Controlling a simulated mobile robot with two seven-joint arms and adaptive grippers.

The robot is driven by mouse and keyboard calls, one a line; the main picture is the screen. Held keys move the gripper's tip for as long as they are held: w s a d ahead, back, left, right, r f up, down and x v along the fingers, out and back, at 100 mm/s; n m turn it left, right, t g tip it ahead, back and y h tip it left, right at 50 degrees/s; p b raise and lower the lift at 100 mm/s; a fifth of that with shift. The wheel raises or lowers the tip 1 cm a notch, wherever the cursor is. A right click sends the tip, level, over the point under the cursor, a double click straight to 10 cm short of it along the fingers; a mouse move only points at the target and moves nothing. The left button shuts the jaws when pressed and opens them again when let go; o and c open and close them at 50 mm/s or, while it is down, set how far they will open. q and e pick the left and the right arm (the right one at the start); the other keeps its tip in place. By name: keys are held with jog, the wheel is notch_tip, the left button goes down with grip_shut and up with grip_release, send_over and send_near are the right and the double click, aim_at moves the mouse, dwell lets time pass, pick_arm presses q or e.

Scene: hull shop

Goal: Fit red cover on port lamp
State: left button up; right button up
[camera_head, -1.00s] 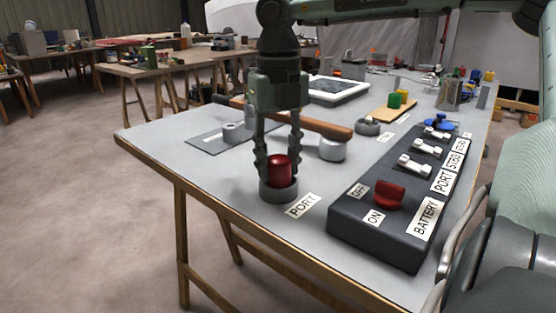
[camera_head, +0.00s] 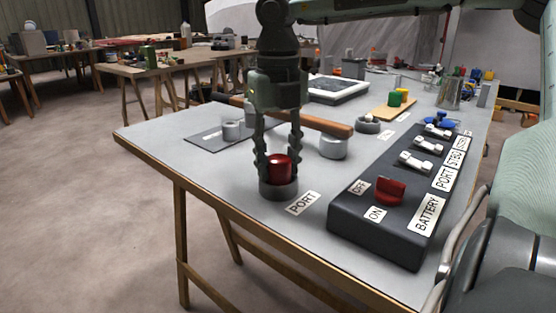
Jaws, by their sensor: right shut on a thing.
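The red cover (camera_head: 279,166) is a small upright red cylinder. It sits in the top of the grey port lamp base (camera_head: 278,190), which stands on the table beside the PORT label (camera_head: 303,203). My right gripper (camera_head: 279,171) points straight down, with its fingers shut on the red cover from both sides. The cover's lower end is hidden inside the base rim, so I cannot tell how deep it sits. My left gripper is not in view.
A dark switch box (camera_head: 385,225) with a red battery switch (camera_head: 391,191) stands right of the lamp. A wooden-handled tool (camera_head: 313,124) lies behind the gripper near a grey cylinder (camera_head: 333,147). The table's left front is clear.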

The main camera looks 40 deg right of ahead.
jog(key=o, duration=1)
jog(key=o, duration=0.4)
jog(key=shift+r, duration=0.15)
jog(key=shift+r+p, duration=2.6)
jog(key=shift+r, duration=1.3)
